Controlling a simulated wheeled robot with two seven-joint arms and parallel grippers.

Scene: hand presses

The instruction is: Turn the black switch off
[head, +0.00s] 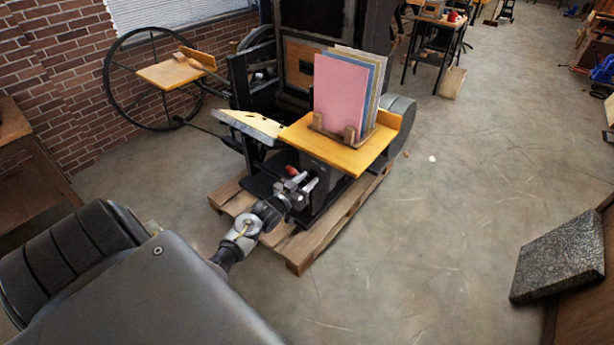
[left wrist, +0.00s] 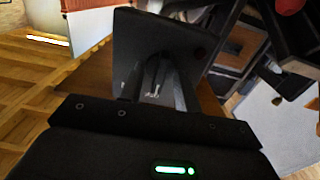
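My left gripper (head: 300,187) reaches to the front of the press, just below the yellow feed board. In the left wrist view its two fingers (left wrist: 156,68) point at a dark flat panel (left wrist: 178,34) and stand a little apart, with a narrow gap between them. Small pale marks show low in the gap. A faint dark red spot (left wrist: 200,53) is on the panel, right of the fingertips. I cannot make out the black switch for certain, nor whether the fingers touch the panel. My right gripper is in neither view.
The press stands on a wooden pallet (head: 303,250). A yellow board (head: 330,150) above the gripper carries a rack with pink (head: 340,90) and other sheets. A small red part (head: 292,170) is close to the gripper.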

